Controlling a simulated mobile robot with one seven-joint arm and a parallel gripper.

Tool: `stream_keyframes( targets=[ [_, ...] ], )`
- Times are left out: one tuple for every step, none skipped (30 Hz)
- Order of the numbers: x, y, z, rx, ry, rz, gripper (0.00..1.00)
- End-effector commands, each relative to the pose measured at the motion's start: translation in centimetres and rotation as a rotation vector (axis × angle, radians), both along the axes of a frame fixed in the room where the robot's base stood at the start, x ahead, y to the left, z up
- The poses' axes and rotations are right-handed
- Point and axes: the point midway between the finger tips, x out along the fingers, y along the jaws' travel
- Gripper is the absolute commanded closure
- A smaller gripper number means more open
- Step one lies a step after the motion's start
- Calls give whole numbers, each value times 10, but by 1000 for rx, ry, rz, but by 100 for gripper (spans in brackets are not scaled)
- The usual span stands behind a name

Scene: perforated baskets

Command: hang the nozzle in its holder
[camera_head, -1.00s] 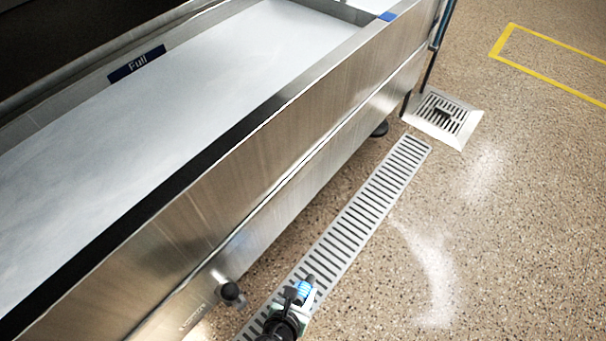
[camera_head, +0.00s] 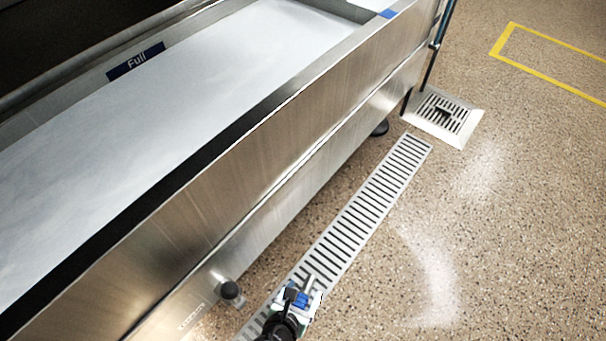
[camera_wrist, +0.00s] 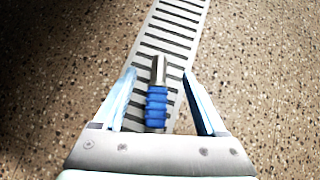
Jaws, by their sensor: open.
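The nozzle has a blue ribbed grip (camera_wrist: 156,108) and a straight metal tip (camera_wrist: 159,69) pointing up the picture in the wrist view. In the head view its blue part (camera_head: 301,299) shows low in the middle, above the floor drain. My gripper (camera_wrist: 160,82) is open, with one light-blue finger on each side of the nozzle and gaps visible beside the grip. My gripper (camera_head: 303,291) also shows in the head view, at the bottom. Whether the nozzle rests on the drain or sits above it, I cannot tell. I cannot make out a holder.
A steel basin (camera_head: 250,160) with a blue "Full" label (camera_head: 136,61) runs along the left. A slotted floor drain (camera_head: 365,215) lies beside it. A square drain (camera_head: 443,117) is farther back. A dark knob (camera_head: 230,290) sticks out low beside my gripper. The right floor is clear.

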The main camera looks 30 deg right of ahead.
Motion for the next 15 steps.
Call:
stream_keyframes(
  targets=[
    [-2,3,6,-1,1,3,26],
    [-3,5,9,0,1,4,26],
    [-5,8,14,0,1,4,26],
    [-7,10,17,0,1,4,26],
    [-9,13,21,0,2,4,26],
    [-12,17,27,0,2,4,26],
    [-14,20,31,0,1,5,26],
    [-16,24,36,0,1,5,26],
    [-19,28,41,0,1,5,26],
    [-22,31,46,-2,1,4,26],
    [-24,35,50,0,0,4,26],
    [-27,39,55,-1,1,4,26],
    [-30,43,59,0,1,4,26],
    [-32,46,62,0,-1,5,26],
    [-34,50,67,0,-1,4,26]
  ],
)
